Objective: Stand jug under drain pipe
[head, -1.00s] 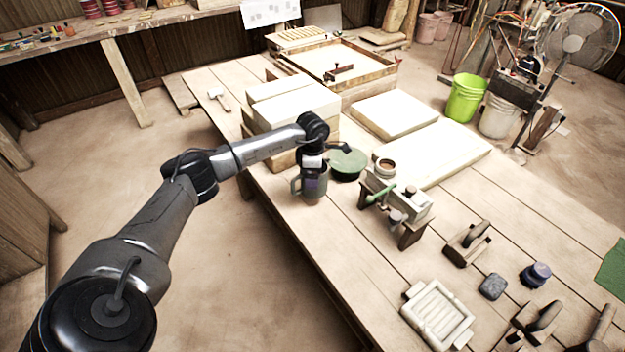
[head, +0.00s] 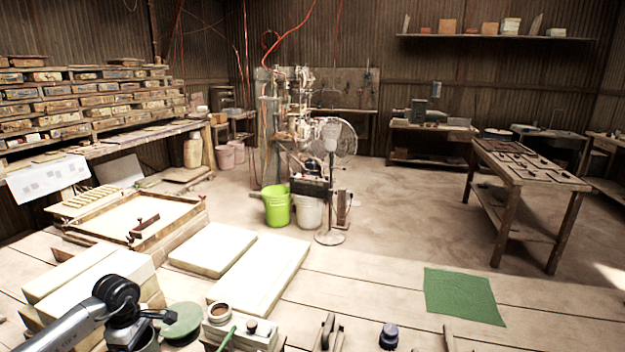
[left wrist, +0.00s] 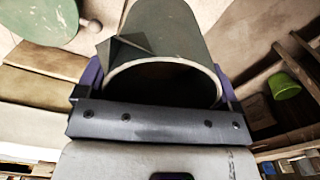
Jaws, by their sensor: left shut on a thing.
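A dark grey-green jug (left wrist: 165,35) fills the middle of the left wrist view, with its open rim facing the camera. The purple fingers of my left gripper (left wrist: 160,88) are on either side of it, shut on it. In the head view my left gripper (head: 128,335) is at the bottom left edge, over the near workbench, and the jug is mostly hidden or cut off there. A tall machine with red hoses (head: 290,110) stands at the back. I cannot make out a drain pipe for certain. My right gripper is not in view.
A lime green bucket (head: 277,208), a white bucket (head: 308,212) and a fan (head: 333,140) stand on the floor before the machine. Pale slabs (head: 262,277), a green disc (head: 183,322) and a green cloth (head: 462,296) lie on the bench. The floor at centre right is open.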

